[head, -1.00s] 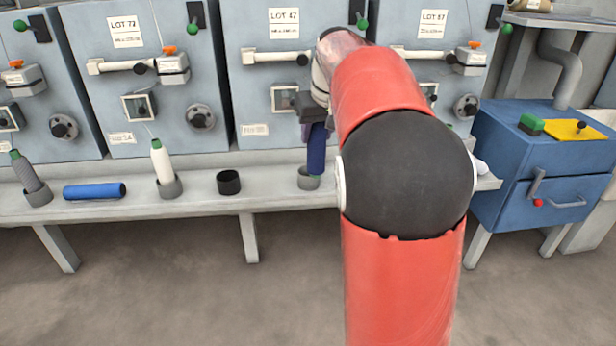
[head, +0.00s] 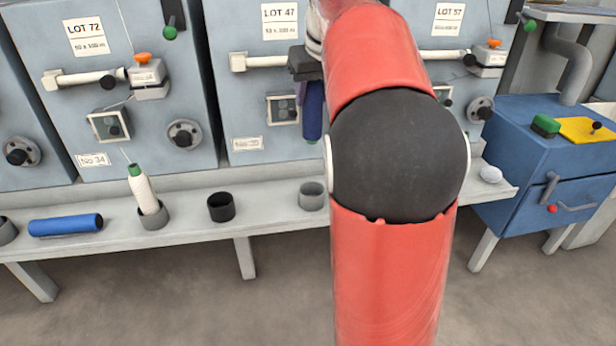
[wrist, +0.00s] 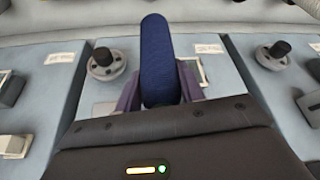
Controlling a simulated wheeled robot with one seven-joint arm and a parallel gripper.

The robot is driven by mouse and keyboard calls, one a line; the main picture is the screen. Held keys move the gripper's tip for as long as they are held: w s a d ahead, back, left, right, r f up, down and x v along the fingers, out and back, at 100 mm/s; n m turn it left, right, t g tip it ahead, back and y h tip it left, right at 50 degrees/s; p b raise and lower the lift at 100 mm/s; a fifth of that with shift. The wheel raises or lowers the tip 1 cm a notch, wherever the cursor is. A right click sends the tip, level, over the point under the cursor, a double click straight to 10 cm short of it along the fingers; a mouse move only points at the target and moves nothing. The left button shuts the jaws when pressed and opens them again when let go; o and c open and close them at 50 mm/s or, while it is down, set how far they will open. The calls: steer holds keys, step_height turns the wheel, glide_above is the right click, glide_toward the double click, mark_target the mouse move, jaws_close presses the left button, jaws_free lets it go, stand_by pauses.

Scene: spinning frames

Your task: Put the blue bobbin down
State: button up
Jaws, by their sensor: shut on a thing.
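My gripper (head: 303,92) is shut on a dark blue bobbin (head: 313,112), which hangs roughly upright in the air. In the wrist view the bobbin (wrist: 158,60) stands between the two purple-tinted fingers. Below it on the shelf is an empty grey cup (head: 312,197), apart from the bobbin. A brighter blue bobbin (head: 65,225) lies on its side on the shelf at the left. My red arm hides part of the shelf and machine behind it.
The grey shelf (head: 272,218) runs along the machines. A white bobbin (head: 142,190) stands in a grey cup (head: 154,216). A black cup (head: 221,207) is empty. A pale round thing (head: 491,174) lies near the shelf's right end, beside a blue cabinet (head: 530,160).

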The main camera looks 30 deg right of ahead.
step_height(320, 180, down, 17)
steer(key=b, duration=0.3)
steer(key=shift+f, duration=0.2)
steer(key=shift+s+b, duration=0.1)
steer(key=shift+b, duration=0.2)
steer(key=shift+f, duration=0.35)
steer(key=o, duration=1)
steer(key=shift+o, duration=0.2)
